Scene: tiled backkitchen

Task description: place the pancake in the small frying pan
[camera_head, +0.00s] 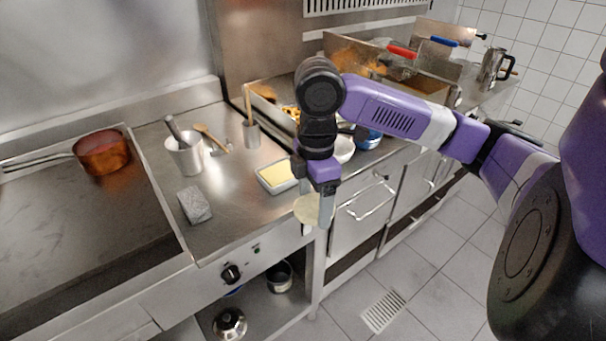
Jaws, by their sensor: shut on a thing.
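My gripper (326,212) points down at the front edge of the counter, in the middle of the view. It is shut on a pale, thin round pancake (307,210), which hangs at the fingers in front of the counter edge. A copper pan (102,152) with a long handle stands on the flat cooking plate at the far left, well away from my gripper. It looks deep like a saucepan, and I cannot tell if it is the small frying pan. My arm hides part of the counter behind it.
A yellow block in a white dish (276,177) lies just left of my gripper. A grey block (194,205) and a metal pot with a pestle (185,155) stand further left. A white bowl (344,149) and blue bowl (368,139) are behind. The hot plate's front (80,240) is clear.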

